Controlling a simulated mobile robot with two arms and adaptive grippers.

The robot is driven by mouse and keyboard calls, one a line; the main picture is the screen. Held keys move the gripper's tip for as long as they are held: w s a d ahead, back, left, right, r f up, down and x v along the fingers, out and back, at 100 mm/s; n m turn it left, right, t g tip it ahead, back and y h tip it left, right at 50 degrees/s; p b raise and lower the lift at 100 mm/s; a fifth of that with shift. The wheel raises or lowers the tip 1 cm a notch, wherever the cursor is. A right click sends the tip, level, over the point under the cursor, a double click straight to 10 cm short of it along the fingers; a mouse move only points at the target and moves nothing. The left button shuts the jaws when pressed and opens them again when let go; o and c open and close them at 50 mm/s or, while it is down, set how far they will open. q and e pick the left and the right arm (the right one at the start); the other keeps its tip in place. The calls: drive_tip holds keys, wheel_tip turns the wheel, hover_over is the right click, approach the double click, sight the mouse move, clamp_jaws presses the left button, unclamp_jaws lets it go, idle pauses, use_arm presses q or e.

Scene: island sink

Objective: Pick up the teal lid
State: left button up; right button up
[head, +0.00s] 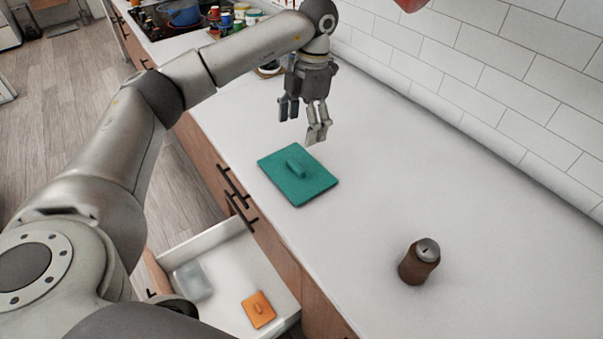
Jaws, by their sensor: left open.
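The teal lid (315,186) is a flat square with a raised bar handle on top. It lies on the white counter, left of the middle of the clear stretch and close to the front edge. My left gripper (301,122) points down above the counter, just beyond the lid in the view. Its fingers are open with nothing between them, and they are apart from the lid. My right gripper does not show.
Below, an open drawer (213,239) holds an orange lid (258,309) and a clear container (193,281). Several jars and a blue pot (180,14) on a cooktop are at the back. A white tiled wall (480,75) borders the counter.

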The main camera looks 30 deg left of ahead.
use_arm(q)
drive_tip(key=p, duration=0.1)
hover_over(297, 165)
drive_tip(key=f, duration=0.4)
drive_tip(key=shift+w+d+f, duration=0.15)
drive_tip(key=shift+w+f, duration=0.1)
drive_tip(key=shift+w, duration=0.1)
drive_tip(key=shift+s+f, duration=0.1)
drive_tip(key=shift+f, duration=0.25)
drive_tip(key=f+p, duration=0.1)
drive_tip(key=f, duration=0.1)
drive_tip(key=f+p, duration=0.1)
drive_tip(key=f, duration=0.2)
drive_tip(key=shift+s+p, duration=0.2)
drive_tip(key=shift+p, duration=0.1)
drive_tip(key=shift+a+f, duration=0.2)
drive_tip(key=shift+f, duration=0.15)
drive_tip(key=shift+c, duration=0.4)
drive_tip(key=c, duration=1)
